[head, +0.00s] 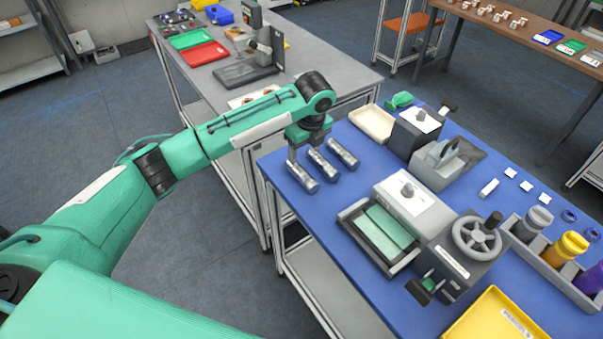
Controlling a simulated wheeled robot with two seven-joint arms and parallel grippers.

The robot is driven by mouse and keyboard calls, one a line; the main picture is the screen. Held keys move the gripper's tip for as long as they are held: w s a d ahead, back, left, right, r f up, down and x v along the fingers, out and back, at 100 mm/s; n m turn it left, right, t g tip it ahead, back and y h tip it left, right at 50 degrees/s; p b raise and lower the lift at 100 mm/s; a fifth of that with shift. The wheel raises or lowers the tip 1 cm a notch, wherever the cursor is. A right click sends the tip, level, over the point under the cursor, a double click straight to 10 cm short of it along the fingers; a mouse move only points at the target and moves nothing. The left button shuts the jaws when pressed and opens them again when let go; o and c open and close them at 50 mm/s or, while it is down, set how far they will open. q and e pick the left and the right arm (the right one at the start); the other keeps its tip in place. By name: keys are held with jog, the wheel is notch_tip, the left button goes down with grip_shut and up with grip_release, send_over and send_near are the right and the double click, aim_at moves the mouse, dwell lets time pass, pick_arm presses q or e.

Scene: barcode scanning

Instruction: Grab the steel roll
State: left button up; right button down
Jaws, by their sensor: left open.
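Several shiny steel rolls lie side by side near the far left corner of the blue table (318,222). The nearest roll (302,178) is at the left, a second roll (323,165) is in the middle and a third roll (343,153) is at the right. My left gripper (301,157) points down over the rolls' upper-left ends and is open. Whether its fingers touch a roll cannot be told. My right gripper is out of view.
A cream tray (372,123), grey devices (437,165) and a machine with a handwheel (477,238) stand right of the rolls. A yellow tray (492,318) is at the front. A grey table (215,80) with red and green trays stands behind.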

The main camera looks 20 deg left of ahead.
pick_arm(q)
send_over(302, 171)
jog(key=f, duration=0.3)
jog(key=f+p, duration=0.1)
jog(key=f, duration=0.1)
jog(key=shift+s+d, duration=0.3)
jog(key=shift+d, duration=0.05)
jog(key=shift+a+f+p, duration=0.1)
jog(key=shift+f+p, duration=0.35)
jog(key=shift+f, duration=0.05)
jog(key=f, duration=0.1)
jog(key=f+p, duration=0.1)
jog(key=f, duration=0.1)
jog(key=shift+w+a+f, duration=0.2)
jog(key=shift+a+f, duration=0.05)
jog(key=shift+f, duration=0.35)
jog(key=c, duration=1.2)
jog(key=shift+w, duration=0.1)
jog(key=shift+c, duration=0.6)
jog(key=shift+r, duration=0.15)
